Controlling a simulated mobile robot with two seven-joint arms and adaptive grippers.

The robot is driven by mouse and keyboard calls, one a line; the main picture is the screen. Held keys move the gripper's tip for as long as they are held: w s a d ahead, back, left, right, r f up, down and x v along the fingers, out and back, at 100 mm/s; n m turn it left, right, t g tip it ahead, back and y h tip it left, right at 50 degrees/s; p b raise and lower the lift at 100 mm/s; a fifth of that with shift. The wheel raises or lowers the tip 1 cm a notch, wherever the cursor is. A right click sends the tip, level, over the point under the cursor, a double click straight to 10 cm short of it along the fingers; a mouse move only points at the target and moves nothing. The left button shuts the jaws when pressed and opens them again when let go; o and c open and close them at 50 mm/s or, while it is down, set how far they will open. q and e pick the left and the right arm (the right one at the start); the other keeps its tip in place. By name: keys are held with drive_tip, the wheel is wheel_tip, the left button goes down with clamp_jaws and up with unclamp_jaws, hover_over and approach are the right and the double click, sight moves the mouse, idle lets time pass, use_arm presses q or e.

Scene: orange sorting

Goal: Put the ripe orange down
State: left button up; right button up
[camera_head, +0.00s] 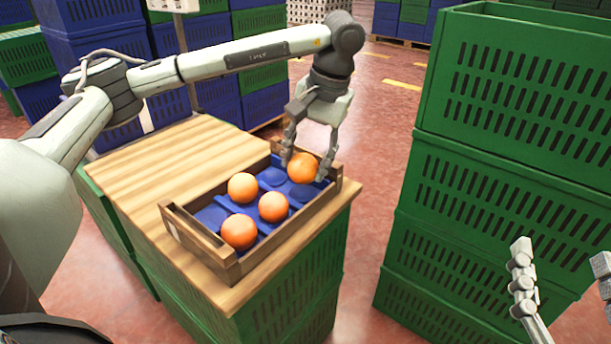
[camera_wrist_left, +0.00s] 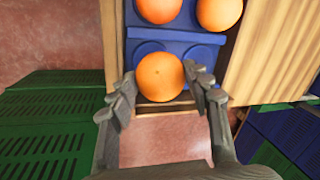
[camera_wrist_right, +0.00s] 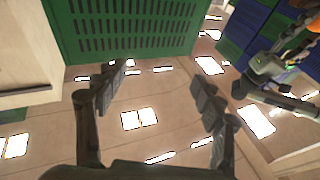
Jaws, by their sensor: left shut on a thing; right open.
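My left gripper (camera_head: 308,160) is shut on an orange (camera_head: 302,168) at the far right end of the wooden crate (camera_head: 196,235). In the left wrist view the held orange (camera_wrist_left: 160,76) sits between both fingers, over the end of the blue tray (camera_wrist_left: 200,58). I cannot tell whether it touches the tray. Several other oranges, such as one at the near end (camera_head: 238,231), rest in the blue tray. An empty blue cup (camera_head: 271,177) shows beside the held orange. My right gripper (camera_head: 562,272) is open and empty, away from the crate at lower right.
The crate stands on a wooden board (camera_head: 165,165) over green crates (camera_head: 290,290). A tall stack of green crates (camera_head: 480,190) stands to the right, close to my right gripper. The left part of the board is clear. More blue and green crates stand behind.

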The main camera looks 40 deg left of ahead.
sight(306, 175)
use_arm(q)
wheel_tip(306, 175, down, 3)
drive_tip(key=shift+f, duration=0.2)
use_arm(e)
drive_tip(key=shift+s+a+r+t, duration=0.1)
drive_tip(key=shift+s+r+t, duration=0.1)
drive_tip(key=shift+r, duration=0.25)
drive_tip(key=shift+s+a+r+t, duration=0.1)
drive_tip(key=shift+s+r+t, duration=0.1)
drive_tip(key=shift+r, duration=0.25)
use_arm(q)
drive_tip(key=shift+f, duration=0.1)
drive_tip(key=shift+f+b, duration=0.15)
drive_tip(key=shift+b, duration=0.15)
drive_tip(key=o, duration=1)
drive_tip(key=shift+o, duration=0.2)
use_arm(e)
drive_tip(key=shift+d+r+y, duration=0.1)
drive_tip(key=shift+r+y, duration=0.1)
drive_tip(key=shift+y, duration=0.1)
use_arm(q)
drive_tip(key=shift+r, duration=0.2)
